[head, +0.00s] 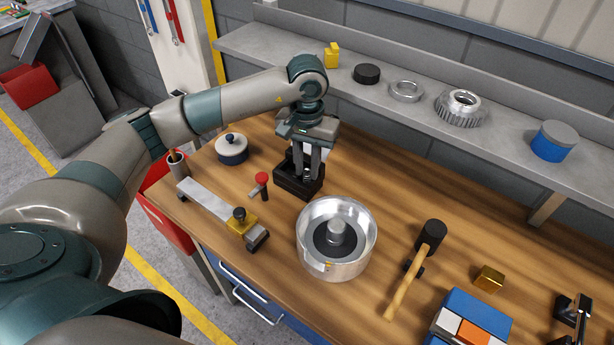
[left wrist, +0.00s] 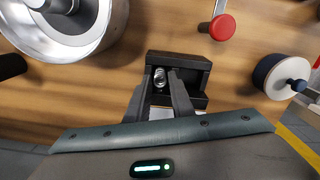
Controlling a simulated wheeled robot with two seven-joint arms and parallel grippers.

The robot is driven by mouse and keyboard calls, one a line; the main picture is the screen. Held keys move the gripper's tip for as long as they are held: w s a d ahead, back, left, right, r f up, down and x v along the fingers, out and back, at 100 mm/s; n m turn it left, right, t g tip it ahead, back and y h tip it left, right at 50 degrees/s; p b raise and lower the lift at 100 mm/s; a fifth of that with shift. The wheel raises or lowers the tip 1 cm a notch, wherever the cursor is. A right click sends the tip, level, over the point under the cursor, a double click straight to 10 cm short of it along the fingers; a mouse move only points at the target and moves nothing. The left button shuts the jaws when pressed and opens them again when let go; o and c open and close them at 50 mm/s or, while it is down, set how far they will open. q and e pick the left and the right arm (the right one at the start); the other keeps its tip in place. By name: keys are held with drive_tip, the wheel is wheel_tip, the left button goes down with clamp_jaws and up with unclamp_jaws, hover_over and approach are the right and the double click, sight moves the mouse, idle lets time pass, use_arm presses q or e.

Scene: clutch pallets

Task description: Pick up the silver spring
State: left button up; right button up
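The silver spring (left wrist: 159,78) stands in a black open box (left wrist: 195,66) on the wooden bench, towards one end of the box. In the head view the black box (head: 287,182) is below my left gripper (head: 307,178), and the spring is mostly hidden by the fingers. My left gripper (left wrist: 160,85) points down into the box, with its two fingers apart and the spring at their tips, between them. I see a gap between the fingers, and cannot tell whether they touch the spring. My right gripper is not in view.
A silver round housing (head: 315,258) stands right of the box. A red-capped tool (head: 262,180) and a lidded pot (head: 232,150) are to its left. A mallet (head: 430,238) and a brass block (head: 489,278) lie further right. A shelf (head: 395,103) with parts runs behind.

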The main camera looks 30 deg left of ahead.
sight(307, 171)
use_arm(q)
clamp_jaws()
drive_tip(key=shift+r, duration=0.2)
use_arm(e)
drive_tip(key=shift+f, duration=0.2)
